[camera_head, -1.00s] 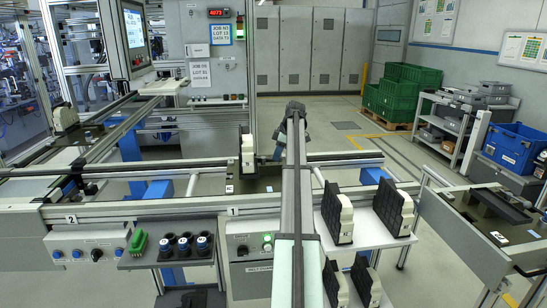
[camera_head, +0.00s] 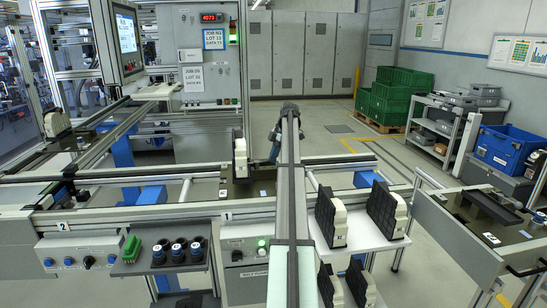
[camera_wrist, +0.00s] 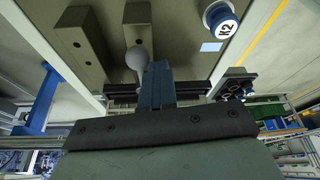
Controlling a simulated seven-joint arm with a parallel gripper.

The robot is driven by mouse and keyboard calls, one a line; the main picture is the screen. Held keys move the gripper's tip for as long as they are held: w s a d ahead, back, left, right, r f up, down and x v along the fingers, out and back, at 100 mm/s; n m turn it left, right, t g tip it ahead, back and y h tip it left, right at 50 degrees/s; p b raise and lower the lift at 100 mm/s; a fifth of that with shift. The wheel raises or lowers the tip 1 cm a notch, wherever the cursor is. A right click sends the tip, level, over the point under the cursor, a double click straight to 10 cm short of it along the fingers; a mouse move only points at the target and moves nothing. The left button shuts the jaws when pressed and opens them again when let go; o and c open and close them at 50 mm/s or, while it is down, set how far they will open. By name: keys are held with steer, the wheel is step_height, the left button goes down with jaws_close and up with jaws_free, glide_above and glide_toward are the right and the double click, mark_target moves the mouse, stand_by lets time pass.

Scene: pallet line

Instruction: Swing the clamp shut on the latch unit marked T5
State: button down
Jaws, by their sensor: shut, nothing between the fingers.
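In the wrist view my gripper (camera_wrist: 156,72) shows as blue-grey fingers shut together, with nothing held. A grey ball knob (camera_wrist: 137,56) on a light post appears right beside the fingertips; I cannot tell whether they touch. Olive-brown blocks (camera_wrist: 80,42) with dark holes stand around it. I cannot read a T5 mark in either view, so I cannot tell which unit this is or the clamp's angle. In the head view my arm reaches away over the line, and its end hangs near a dark olive carrier (camera_head: 262,188) with an upright dark-and-white block (camera_head: 240,155).
A round white-and-blue part marked N2 (camera_wrist: 222,22) is close to the right of the fingers in the wrist view. In the head view black-and-white blocks (camera_head: 331,218) stand on a white shelf right of my arm. Another olive station (camera_head: 455,215) is at far right.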

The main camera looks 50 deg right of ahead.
steer(key=shift+w+d+r, duration=0.1)
steer(key=shift+w+d, duration=0.15)
steer(key=shift+d, duration=0.05)
steer(key=shift+w+d+r, duration=0.1)
steer(key=shift+d+r, duration=0.05)
steer(key=shift+r, duration=0.15)
step_height(320, 180, up, 9)
steer(key=w+d, duration=0.1)
steer(key=d, duration=0.1)
steer(key=shift+f, duration=0.2)
